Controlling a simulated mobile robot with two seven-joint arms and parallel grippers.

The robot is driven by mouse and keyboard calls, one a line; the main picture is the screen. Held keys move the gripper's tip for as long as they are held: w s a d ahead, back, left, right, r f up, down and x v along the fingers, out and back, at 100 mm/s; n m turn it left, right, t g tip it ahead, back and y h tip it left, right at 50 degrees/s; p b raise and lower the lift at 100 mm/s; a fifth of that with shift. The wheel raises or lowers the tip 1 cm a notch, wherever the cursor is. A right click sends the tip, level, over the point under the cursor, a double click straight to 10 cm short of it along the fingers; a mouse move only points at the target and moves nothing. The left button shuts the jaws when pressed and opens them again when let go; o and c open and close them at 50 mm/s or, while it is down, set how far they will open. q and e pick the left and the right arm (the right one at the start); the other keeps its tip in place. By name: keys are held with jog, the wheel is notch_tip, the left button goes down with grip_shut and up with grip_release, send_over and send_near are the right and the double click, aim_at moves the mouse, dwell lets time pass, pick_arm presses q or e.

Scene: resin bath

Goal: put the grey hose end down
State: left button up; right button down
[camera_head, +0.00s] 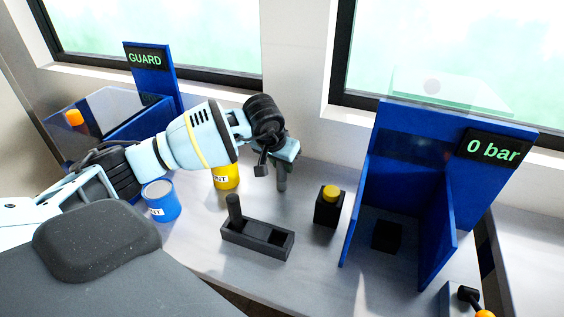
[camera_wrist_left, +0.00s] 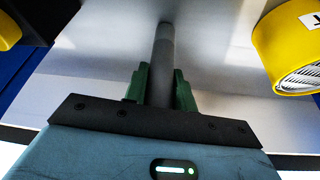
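The grey hose end (camera_head: 282,180) is a short grey cylinder, hanging roughly upright below my left gripper (camera_head: 287,152) in the head view. In the left wrist view the hose end (camera_wrist_left: 163,60) sits between the green fingers of the left gripper (camera_wrist_left: 161,84), which is shut on it. I cannot tell whether its lower tip touches the bench. A black two-slot holder (camera_head: 257,240) stands on the bench, nearer and to the left of the gripper. A dark peg (camera_head: 234,207) stands in its left slot; its right slot looks empty. My right gripper is not in view.
A yellow jar (camera_head: 227,178) and a blue jar (camera_head: 161,202) stand left of the gripper. A black block with a yellow button (camera_head: 329,207) is to the right, before the blue "0 bar" booth (camera_head: 420,150). A blue GUARD panel (camera_head: 150,75) stands behind at left.

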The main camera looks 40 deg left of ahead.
pick_arm(q)
jog(key=o, duration=0.4)
jog(key=shift+o, duration=0.2)
jog(key=v, duration=1.2)
jog(key=shift+r, duration=0.2)
